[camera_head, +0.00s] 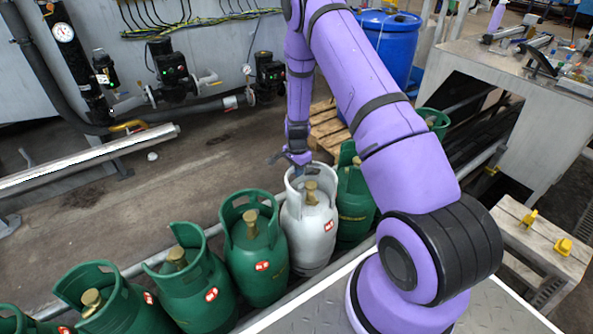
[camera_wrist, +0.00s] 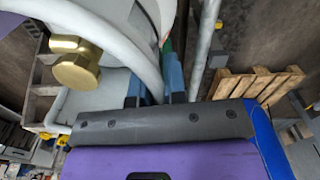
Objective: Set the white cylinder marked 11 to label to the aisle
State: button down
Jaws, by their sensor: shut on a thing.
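The white cylinder (camera_head: 308,238) stands upright in the row of green cylinders in the head view. It has a brass valve, a round collar and a small red label whose number is too small to read. My gripper (camera_head: 297,160) is at the top of its collar, on the far side. In the wrist view my gripper (camera_wrist: 155,88) has its blue-grey fingers at the white collar (camera_wrist: 125,38), shut on it, with the brass valve (camera_wrist: 76,62) at the left. Parts of the fingertips are hidden by the collar.
Green cylinders (camera_head: 257,262) stand close on the left, and another (camera_head: 353,208) on the right. A metal rail (camera_head: 212,230) runs behind the row. Open floor (camera_head: 150,195) lies beyond it. A wooden pallet (camera_head: 326,128) and blue barrel (camera_head: 388,45) stand farther back.

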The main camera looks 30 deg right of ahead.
aim_at(319, 168)
jog(key=shift+d, duration=0.3)
jog(key=d+m, duration=0.1)
jog(key=m, duration=0.1)
jog(key=s+d+m, duration=0.1)
jog(key=d+m, duration=0.1)
jog(key=m, duration=0.1)
jog(key=s+d+m, duration=0.1)
jog(key=d+m, duration=0.1)
jog(key=m, duration=0.1)
jog(key=shift+s+d, duration=0.1)
jog(key=shift+s, duration=0.15)
jog(key=shift+s+d+m, duration=0.25)
jog(key=shift+s+m, duration=0.1)
jog(key=shift+m, duration=0.35)
jog(key=shift+s+d+m, duration=0.2)
jog(key=shift+s+m, duration=0.15)
jog(key=shift+m, duration=0.35)
jog(key=c, duration=1.2)
grip_release()
